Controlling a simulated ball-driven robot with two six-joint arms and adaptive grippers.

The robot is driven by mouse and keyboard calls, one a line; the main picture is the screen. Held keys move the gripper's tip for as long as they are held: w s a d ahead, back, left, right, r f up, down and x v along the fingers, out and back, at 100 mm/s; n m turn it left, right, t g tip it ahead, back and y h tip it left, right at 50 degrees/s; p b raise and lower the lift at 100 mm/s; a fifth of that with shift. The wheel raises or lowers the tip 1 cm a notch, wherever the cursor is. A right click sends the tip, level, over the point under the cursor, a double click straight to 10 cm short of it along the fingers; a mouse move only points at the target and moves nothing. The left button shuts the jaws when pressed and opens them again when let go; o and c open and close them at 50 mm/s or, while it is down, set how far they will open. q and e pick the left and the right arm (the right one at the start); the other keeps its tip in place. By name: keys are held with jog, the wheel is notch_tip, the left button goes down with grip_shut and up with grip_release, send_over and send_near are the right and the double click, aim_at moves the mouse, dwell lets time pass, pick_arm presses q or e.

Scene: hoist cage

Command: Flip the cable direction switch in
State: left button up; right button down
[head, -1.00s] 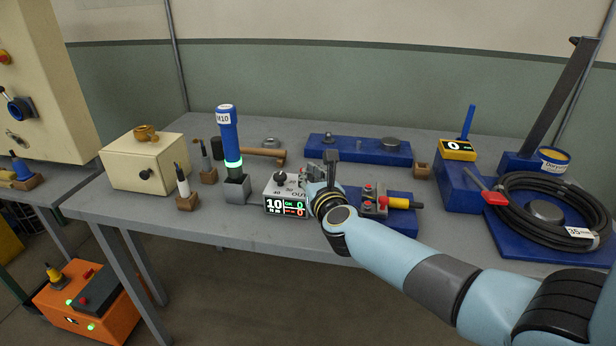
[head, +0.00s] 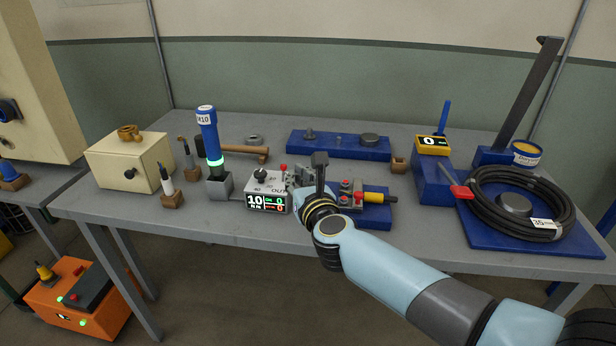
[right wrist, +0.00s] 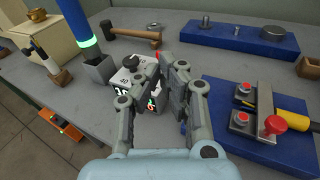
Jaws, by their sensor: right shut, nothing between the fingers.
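A small grey control box (head: 268,187) with a black knob (head: 260,174), a lit display reading 10 and the printed word OUT stands near the table's front edge. A red-tipped lever (head: 283,168) shows at its back right; I cannot tell for sure that it is the cable direction switch. My right gripper (head: 303,178) is shut and empty, at the right side of the box. My left gripper is not in view.
A blue base with a grey red-button unit (head: 350,194) and yellow handle (head: 374,198) sits close right of my gripper. A blue M10 tool (head: 207,130) stands left of the box. A coiled black cable (head: 480,208) lies far right. A hammer (head: 240,151) lies behind.

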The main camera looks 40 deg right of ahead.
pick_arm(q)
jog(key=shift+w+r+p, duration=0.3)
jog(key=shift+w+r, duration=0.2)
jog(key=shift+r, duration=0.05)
pick_arm(e)
jog(key=shift+s+a+r, duration=0.25)
jog(key=shift+s+r, duration=0.15)
jog(key=shift+s, duration=0.4)
jog(key=shift+s+a+r, duration=0.2)
jog(key=shift+s+r, duration=0.15)
jog(key=shift+s, duration=0.45)
jog(key=shift+s+a+r, duration=0.25)
jog(key=shift+s+r, duration=0.15)
jog(key=shift+s, duration=0.4)
